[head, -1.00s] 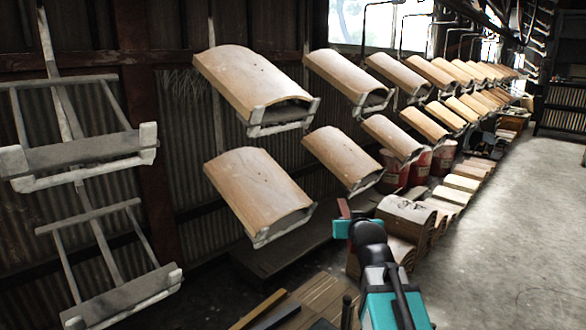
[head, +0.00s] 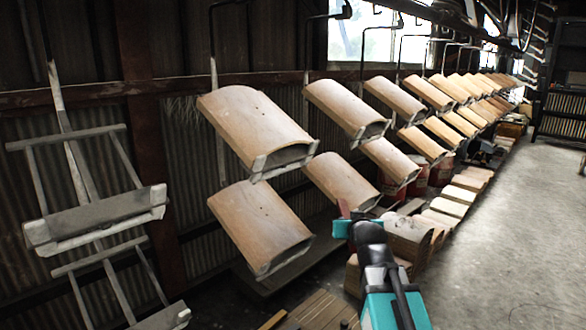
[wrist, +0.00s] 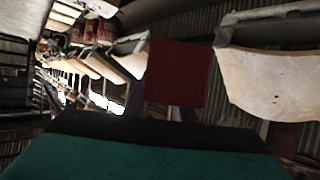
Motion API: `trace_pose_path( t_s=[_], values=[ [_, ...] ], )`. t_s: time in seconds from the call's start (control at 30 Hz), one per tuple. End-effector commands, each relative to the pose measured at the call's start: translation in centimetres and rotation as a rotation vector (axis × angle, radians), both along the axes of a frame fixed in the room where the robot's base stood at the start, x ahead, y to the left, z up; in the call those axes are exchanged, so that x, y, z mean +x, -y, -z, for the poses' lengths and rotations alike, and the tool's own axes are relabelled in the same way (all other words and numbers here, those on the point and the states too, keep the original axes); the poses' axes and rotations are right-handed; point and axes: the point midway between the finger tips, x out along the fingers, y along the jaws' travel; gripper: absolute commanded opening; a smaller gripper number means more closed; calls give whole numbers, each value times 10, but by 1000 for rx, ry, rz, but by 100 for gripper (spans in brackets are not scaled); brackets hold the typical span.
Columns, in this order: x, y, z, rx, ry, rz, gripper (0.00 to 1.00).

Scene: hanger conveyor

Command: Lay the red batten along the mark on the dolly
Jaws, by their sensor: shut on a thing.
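The red batten (head: 344,207) shows as a small red end sticking up at the tip of my gripper (head: 347,222). My gripper is shut on it and holds it in the air, in front of the hanging boards. In the wrist view the batten (wrist: 180,73) is a dark red block end, upright above the black and teal gripper body. The rest of its length is hidden. I cannot make out the dolly or its mark for certain in either view.
Curved wooden boards (head: 262,225) hang in two rows along the corrugated wall. An empty hanger (head: 95,215) hangs at the left. Stacked blocks (head: 408,240) stand just right of my gripper. Slatted planks (head: 318,312) lie at the bottom edge. The concrete floor (head: 520,240) at right is clear.

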Motion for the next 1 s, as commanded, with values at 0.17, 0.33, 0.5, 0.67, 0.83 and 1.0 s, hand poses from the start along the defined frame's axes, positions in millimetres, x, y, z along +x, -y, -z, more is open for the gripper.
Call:
trace_pose_path(
  t_s=[0.17, 0.33, 0.5, 0.67, 0.83, 1.0],
  values=[
    [0, 0, -29, 0, 1, 0, 0],
    [0, 0, -49, 0, 1, 0, 0],
    [0, 0, -70, 0, 1, 0, 0],
    [0, 0, -89, 0, 1, 0, 0],
    [0, 0, -110, 0, 1, 0, 0],
    [0, 0, -130, 0, 1, 0, 0]
  ],
)
